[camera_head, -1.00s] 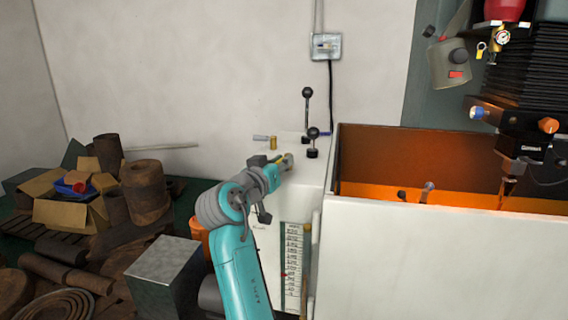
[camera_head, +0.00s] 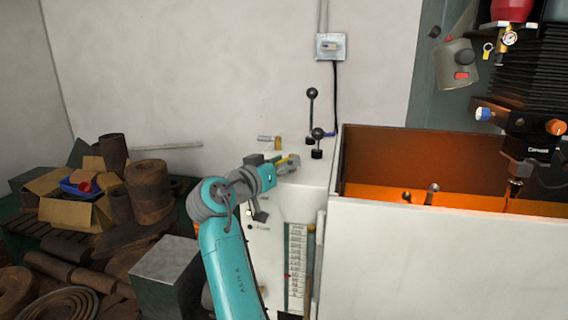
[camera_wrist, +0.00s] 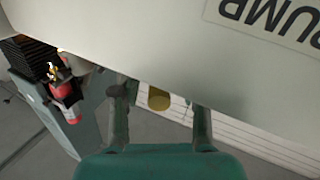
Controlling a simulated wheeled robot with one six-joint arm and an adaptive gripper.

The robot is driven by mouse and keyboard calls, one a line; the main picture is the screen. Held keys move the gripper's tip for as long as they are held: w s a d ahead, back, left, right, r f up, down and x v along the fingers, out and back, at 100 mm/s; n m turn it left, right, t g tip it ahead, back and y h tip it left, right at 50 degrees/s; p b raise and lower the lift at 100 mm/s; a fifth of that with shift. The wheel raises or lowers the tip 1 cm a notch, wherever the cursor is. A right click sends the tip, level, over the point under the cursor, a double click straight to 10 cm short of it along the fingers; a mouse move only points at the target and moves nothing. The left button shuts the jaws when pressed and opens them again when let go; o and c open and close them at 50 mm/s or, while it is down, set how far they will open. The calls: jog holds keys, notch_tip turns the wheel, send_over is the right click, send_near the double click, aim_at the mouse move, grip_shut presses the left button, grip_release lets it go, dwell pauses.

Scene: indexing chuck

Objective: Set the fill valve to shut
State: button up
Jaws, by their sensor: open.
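A small brass fitting with a pale lever (camera_head: 268,140) stands at the back left of the white cabinet top; I cannot tell for sure that it is the fill valve, or read its setting. My gripper (camera_head: 287,163) is in front of and slightly right of it in the picture, over the cabinet's front part. In the wrist view my two fingers are spread apart. A brass-yellow cylinder (camera_wrist: 159,99) shows beyond the gap between them, with nothing clearly gripped. Its lever cannot be made out there.
Two black ball-knob levers (camera_head: 312,95) (camera_head: 317,134) rise right of the fitting. The open tank (camera_head: 430,250) stands right of the cabinet. A PUMP label (camera_wrist: 270,20) is upside down in the wrist view. Rusty scrap (camera_head: 150,190) and a metal block (camera_head: 163,272) lie left.

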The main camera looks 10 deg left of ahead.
jog(key=v, duration=1.2)
